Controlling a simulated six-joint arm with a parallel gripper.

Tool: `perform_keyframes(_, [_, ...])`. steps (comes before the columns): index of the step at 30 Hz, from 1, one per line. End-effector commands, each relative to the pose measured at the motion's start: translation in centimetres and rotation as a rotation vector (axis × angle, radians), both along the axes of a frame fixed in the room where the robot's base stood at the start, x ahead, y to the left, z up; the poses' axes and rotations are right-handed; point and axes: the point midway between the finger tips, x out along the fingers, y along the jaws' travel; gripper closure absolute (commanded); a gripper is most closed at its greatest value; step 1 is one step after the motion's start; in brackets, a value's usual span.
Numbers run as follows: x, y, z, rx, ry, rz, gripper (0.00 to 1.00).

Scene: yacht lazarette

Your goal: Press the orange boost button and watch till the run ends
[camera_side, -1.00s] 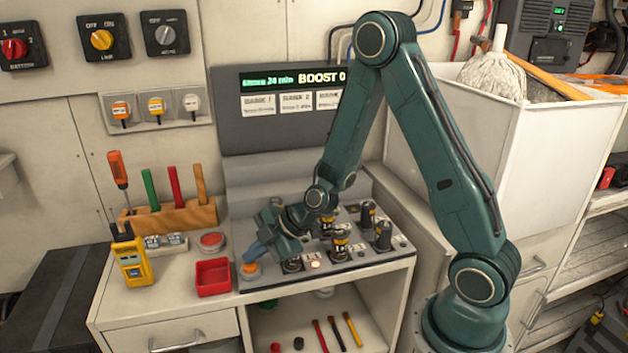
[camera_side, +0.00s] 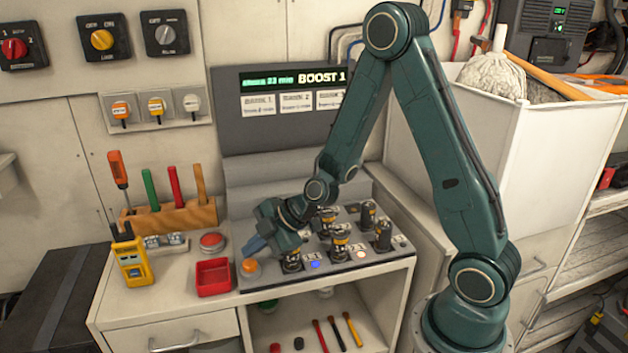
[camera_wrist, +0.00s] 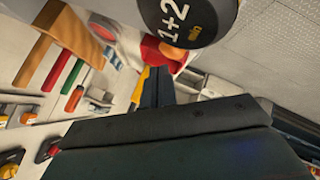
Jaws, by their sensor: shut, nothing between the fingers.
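The orange boost button (camera_side: 250,266) sits at the front left corner of the grey battery panel (camera_side: 345,264). My gripper (camera_side: 255,246) is shut and empty, with its blue-grey tips just above the button and apart from it. In the wrist view the orange button (camera_wrist: 172,52) shows partly behind a black round end marked "1+2" (camera_wrist: 186,20). The display (camera_side: 292,79) on the back panel reads "BOOST 1" beside small green text, which seems to show 23 min. A small light (camera_side: 315,265) on the panel glows blue.
A red tray (camera_side: 213,277), a red button (camera_side: 212,242), a yellow handheld meter (camera_side: 132,262) and a wooden tool rack (camera_side: 172,217) are to the left. A white bin (camera_side: 560,130) stands at right.

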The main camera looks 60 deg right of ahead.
Motion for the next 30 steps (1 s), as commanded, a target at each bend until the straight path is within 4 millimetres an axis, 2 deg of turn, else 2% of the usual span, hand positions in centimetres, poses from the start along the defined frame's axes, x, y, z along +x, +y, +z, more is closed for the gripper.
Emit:
perform_keyframes(5, [0.0,0.0,0.4,-0.001,-0.001,0.000,1.00])
perform_keyframes(24, [0.0,0.0,4.7,-0.001,-0.002,0.001,1.00])
perform_keyframes(30, [0.0,0.0,5.0,0.000,0.000,0.000,1.00])
